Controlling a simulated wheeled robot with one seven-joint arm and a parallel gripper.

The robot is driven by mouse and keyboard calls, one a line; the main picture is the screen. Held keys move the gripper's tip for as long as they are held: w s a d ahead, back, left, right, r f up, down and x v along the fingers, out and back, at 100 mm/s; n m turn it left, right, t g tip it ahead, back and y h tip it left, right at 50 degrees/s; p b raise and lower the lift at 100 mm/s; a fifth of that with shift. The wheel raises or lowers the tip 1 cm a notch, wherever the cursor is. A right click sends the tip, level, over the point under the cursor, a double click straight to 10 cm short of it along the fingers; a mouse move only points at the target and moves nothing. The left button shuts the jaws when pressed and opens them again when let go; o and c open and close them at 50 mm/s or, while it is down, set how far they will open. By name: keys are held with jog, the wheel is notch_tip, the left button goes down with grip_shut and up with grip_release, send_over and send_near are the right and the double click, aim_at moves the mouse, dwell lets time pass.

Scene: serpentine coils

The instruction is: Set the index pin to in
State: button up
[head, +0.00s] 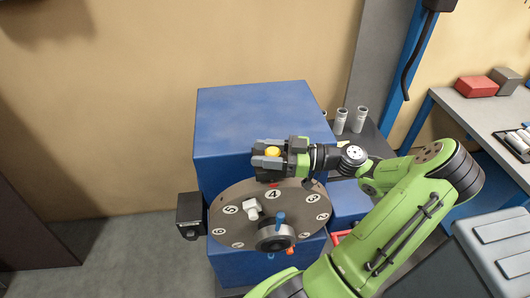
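I cannot tell whether the fingers touch the knob. The pin's shaft is hidden, so how far in it sits does not show. Below is a round grey dial (235,227) with numbered white discs; the 4 is at the top, under a small red mark (274,185).
The dial carries a hub (275,237) with a blue peg, and a pale block (251,209). A black box (190,215) stands at its left. The blue housing (240,115) rises behind. Pale cylinders (341,121) stand behind my arm. A workbench (460,110) is at right.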

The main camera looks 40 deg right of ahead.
jog(key=shift+o, duration=1.4)
jog(key=shift+s+a+f, duration=0.1)
jog(key=shift+s+f, duration=0.1)
jog(key=shift+f, duration=0.1)
jog(key=shift+w, duration=0.15)
jog(key=shift+w+d, duration=0.15)
jog(key=shift+d, duration=0.15)
jog(key=shift+a, duration=0.1)
jog(key=shift+r, duration=0.1)
jog(key=p+v, duration=0.1)
jog(key=v, duration=1.5)
jog(key=shift+r, duration=0.1)
